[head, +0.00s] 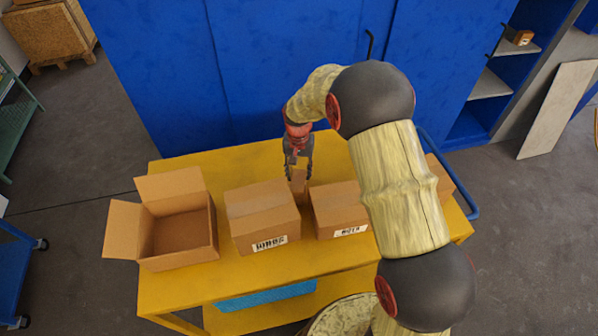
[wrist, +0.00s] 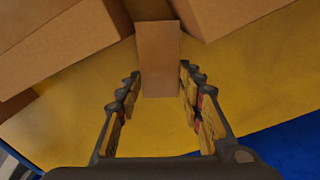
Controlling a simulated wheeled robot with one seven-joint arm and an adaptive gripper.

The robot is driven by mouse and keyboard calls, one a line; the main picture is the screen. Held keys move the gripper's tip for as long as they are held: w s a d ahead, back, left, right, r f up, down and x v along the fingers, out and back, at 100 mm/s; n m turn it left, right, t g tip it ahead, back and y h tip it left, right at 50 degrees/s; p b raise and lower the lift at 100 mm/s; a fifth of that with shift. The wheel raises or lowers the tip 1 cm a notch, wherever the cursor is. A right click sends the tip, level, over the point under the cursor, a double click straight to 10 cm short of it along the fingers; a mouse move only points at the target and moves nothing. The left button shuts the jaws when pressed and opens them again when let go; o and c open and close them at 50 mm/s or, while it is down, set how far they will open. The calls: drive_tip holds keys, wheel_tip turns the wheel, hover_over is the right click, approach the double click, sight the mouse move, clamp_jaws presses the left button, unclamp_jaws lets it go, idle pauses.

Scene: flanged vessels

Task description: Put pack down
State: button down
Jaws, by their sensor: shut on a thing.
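The pack is a small plain brown carton (head: 299,187). It sits between the tips of my gripper (head: 299,168), which is shut on it. In the wrist view the pack (wrist: 157,58) stands out between the two finger rows of my gripper (wrist: 158,82). The pack is in the gap between two closed cardboard boxes, behind their front faces. Its lower part is partly hidden in the head view. I cannot tell whether its underside touches the yellow cart top (head: 180,290).
A closed barcoded box (head: 262,218) is left of the pack, and another (head: 338,208) is right of it. An open empty carton (head: 178,226) stands at the far left. My arm partly hides a further box (head: 438,178). Blue cabinets (head: 270,65) rise behind the cart.

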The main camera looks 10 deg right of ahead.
drive_tip(key=c, duration=1.2)
unclamp_jaws()
drive_tip(key=s+r+n+t, duration=0.1)
drive_tip(key=s+r, duration=0.1)
drive_tip(key=r, duration=0.8)
drive_tip(key=s+r, duration=0.3)
drive_tip(key=r, duration=0.8)
drive_tip(key=s+d+r+n+t, duration=0.1)
drive_tip(key=s+r, duration=0.2)
drive_tip(key=s, duration=0.5)
drive_tip(key=s+d+r+n+t, duration=0.1)
drive_tip(key=s+r+t, duration=0.1)
drive_tip(key=s, duration=0.7)
drive_tip(key=s+d+r+n+t, duration=0.1)
drive_tip(key=s+r, duration=0.3)
drive_tip(key=s, duration=0.5)
drive_tip(key=shift+s+d+r+n+t, duration=0.1)
drive_tip(key=shift+s+r+n+t, duration=0.1)
drive_tip(key=shift+r+n+t, duration=0.15)
